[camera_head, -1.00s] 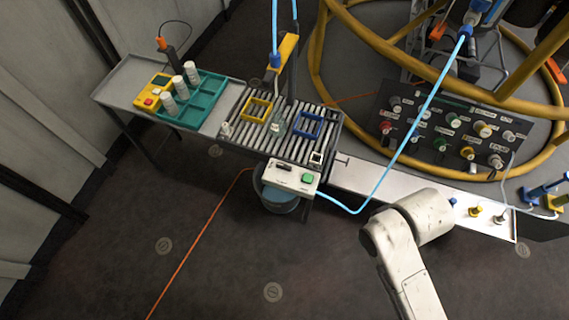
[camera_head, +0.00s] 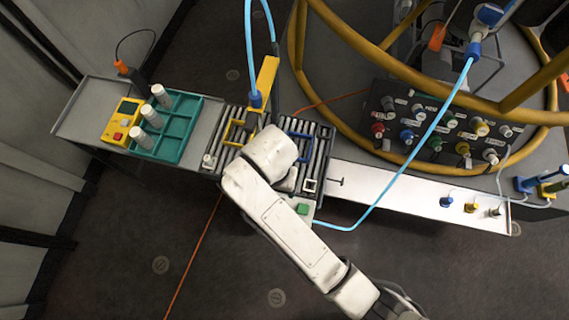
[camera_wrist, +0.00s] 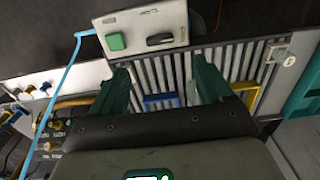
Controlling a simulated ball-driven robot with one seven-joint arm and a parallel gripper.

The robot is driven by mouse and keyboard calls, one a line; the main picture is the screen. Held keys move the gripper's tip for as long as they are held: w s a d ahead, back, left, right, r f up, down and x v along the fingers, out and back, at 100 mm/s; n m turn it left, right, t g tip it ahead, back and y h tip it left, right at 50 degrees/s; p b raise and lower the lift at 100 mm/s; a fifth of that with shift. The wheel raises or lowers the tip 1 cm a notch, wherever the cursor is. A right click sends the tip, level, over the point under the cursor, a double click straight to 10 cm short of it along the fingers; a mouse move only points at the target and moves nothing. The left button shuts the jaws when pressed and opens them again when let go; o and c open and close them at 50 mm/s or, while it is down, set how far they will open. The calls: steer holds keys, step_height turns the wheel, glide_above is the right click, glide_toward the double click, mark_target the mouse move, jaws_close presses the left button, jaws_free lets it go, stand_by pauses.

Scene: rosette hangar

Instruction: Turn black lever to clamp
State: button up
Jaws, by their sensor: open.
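The black lever (camera_wrist: 160,39) sits in a slot on the pale control box (camera_wrist: 145,18) in the wrist view, beside a green square button (camera_wrist: 116,41). In the head view the green button (camera_head: 302,208) shows at the edge of my arm, and the lever is hidden behind the arm. My gripper (camera_wrist: 161,66) has two green fingers spread wide apart over the roller rack, with nothing held between them. The lever and box lie beyond the fingertips, apart from them. The gripper is hidden under my arm in the head view.
The slatted roller rack (camera_wrist: 228,58) carries a blue frame (camera_head: 300,128) and a yellow frame (camera_head: 236,133). A yellow post (camera_head: 265,78) with a blue hose rises behind it. A teal tray (camera_head: 190,112) holds white cylinders at left. A light-blue hose (camera_head: 380,190) loops at right.

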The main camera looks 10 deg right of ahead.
step_height(320, 180, down, 11)
steer(key=shift+r+b, duration=0.15)
steer(key=shift+b, duration=0.35)
steer(key=c, duration=1)
steer(key=shift+c, duration=0.2)
